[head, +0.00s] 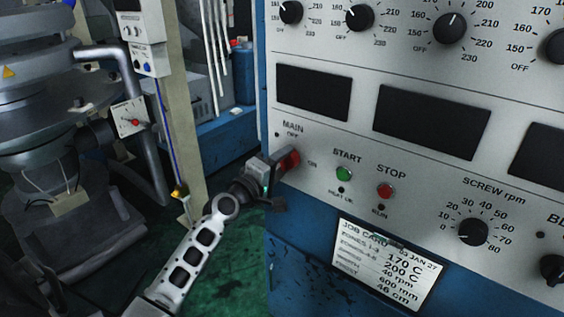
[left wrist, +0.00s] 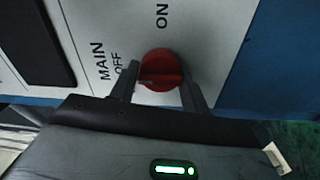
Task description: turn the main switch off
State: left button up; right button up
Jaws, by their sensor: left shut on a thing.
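The main switch is a red round knob (head: 290,159) at the lower left of the grey control panel, beside the MAIN, OFF and ON lettering. My left gripper (head: 277,166) reaches it from the left and is shut on it. In the left wrist view, the two dark fingers (left wrist: 160,75) stand on either side of the red knob (left wrist: 163,66). A pale mark on the knob points to the left there, toward the OFF side; ON is printed above it. My right gripper is not in view.
The green START button (head: 344,173) and red STOP button (head: 385,191) sit just right of the switch. A job card (head: 388,262) hangs below, with the SCREW rpm dial (head: 473,231) to its right. A pale post (head: 181,120) stands left of my arm.

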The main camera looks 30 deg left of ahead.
pick_arm(q)
jog(key=shift+a+f, duration=0.1)
dwell(0.3)
jog(key=o, duration=1)
jog(key=shift+c, duration=0.2)
jog(key=shift+s, duration=0.15)
jog(key=s+a+b, duration=0.1)
jog(key=s+b, duration=0.2)
jog(key=s, duration=1.2)
jog(key=shift+s+f, duration=0.3)
jog(key=shift+s, duration=0.05)
jog(key=s+d+f+m+g+h, duration=0.1)
jog(key=s+d+f+m+g, duration=0.3)
jog(key=d+f+m, duration=0.4)
jog(key=s+d+f+m+g+h, duration=0.1)
jog(key=s+d+f+m+g, duration=0.3)
jog(key=d+f+m, duration=0.5)
jog(key=s+d+f, duration=0.2)
jog(key=d+f, duration=0.2)
jog(key=shift+s+d, duration=0.15)
jog(key=shift+d, duration=0.2)
